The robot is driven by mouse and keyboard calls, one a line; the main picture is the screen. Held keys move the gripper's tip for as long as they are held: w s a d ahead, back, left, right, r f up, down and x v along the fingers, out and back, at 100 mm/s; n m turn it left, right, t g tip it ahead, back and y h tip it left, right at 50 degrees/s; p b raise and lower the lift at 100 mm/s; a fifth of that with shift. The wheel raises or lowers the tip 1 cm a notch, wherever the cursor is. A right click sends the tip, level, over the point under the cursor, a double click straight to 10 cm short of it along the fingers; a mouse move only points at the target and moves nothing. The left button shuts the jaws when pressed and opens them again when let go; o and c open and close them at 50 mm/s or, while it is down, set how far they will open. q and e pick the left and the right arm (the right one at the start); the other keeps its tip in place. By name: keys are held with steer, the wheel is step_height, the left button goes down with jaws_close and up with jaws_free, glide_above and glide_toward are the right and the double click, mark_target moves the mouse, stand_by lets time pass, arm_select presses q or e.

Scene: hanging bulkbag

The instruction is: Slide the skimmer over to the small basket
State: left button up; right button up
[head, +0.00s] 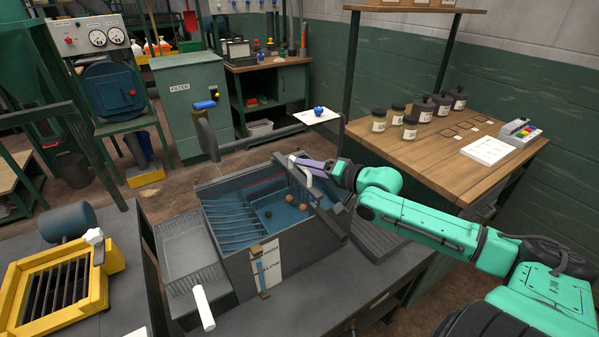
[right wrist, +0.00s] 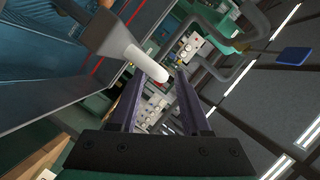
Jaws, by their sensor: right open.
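My right gripper (head: 312,164) is over the back right rim of the grey tank (head: 290,262), its purple fingers parted. A white handle (head: 294,159) stands by its fingertips; I take it as the skimmer's. In the right wrist view, the white handle (right wrist: 146,63) with its grey mount reaches towards the gap between the open fingers (right wrist: 155,100). I cannot tell whether they touch. Most of the skimmer is hidden by the gripper and the tank rim. Several brown balls (head: 268,214) lie in the blue tank interior. I cannot pick out the small basket with certainty. My left gripper is out of view.
A grey tray (head: 187,248) adjoins the tank's left side, with a white bar (head: 203,307) in front. A yellow grated frame (head: 58,290) stands at bottom left. A wooden table (head: 440,150) with jars is at right. A grey pipe arm (head: 250,138) crosses behind the tank.

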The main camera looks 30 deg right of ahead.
steer(key=shift+x, duration=0.95)
steer(key=shift+w+a+f, duration=0.1)
steer(key=shift+w+a, duration=0.15)
steer(key=shift+w, duration=0.35)
jaws_close()
stand_by(0.3)
